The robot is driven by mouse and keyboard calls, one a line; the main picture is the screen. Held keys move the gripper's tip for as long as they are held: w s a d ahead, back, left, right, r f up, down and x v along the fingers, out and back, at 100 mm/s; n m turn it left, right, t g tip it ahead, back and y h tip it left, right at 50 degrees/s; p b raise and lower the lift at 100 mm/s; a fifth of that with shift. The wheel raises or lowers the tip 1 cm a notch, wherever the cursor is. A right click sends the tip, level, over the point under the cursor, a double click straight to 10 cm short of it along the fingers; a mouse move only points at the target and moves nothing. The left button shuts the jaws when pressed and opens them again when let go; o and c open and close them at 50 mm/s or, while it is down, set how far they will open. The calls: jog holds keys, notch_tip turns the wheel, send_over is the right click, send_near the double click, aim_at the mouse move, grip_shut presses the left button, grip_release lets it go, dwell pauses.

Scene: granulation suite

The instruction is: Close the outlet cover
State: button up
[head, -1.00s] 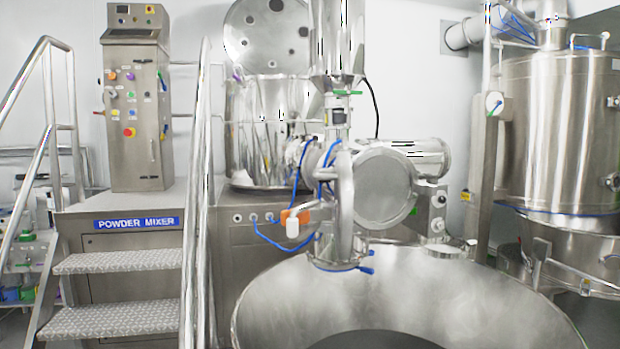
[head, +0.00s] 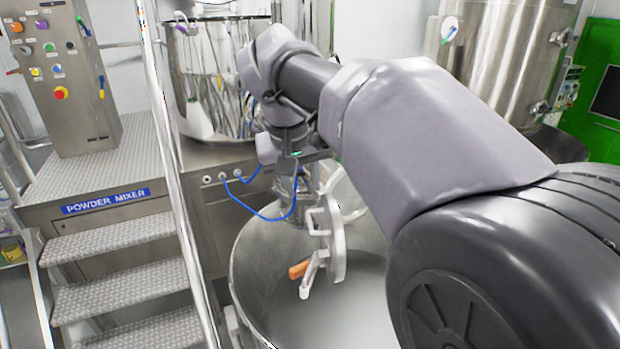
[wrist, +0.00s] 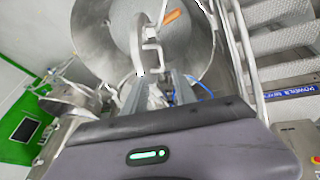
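The outlet cover (head: 338,238) is a pale metal disc seen nearly edge-on in the head view. It stands open over the large steel bowl, with a white bent handle (head: 312,272) and an orange grip on its outer side. The outlet rim (head: 348,192) is partly hidden behind the cover and my arm. My gripper (head: 288,172) is above and left of the cover, mostly hidden by my wrist. In the wrist view my gripper (wrist: 160,88) points toward the handle; its finger gap is unclear.
The steel bowl (head: 262,262) lies below the cover. A blue cable (head: 268,216) loops close to my gripper. Handrails (head: 172,160) and steps (head: 125,278) stand at the left, with a mixer vessel (head: 208,75) behind. A steel tank (head: 500,60) is at the back right.

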aim_at(311, 224)
jog(key=x, duration=1.5)
jog(key=shift+w+f, duration=0.2)
jog(key=shift+f, duration=0.15)
jog(key=shift+s, duration=0.1)
jog(key=shift+c, duration=0.2)
grip_shut()
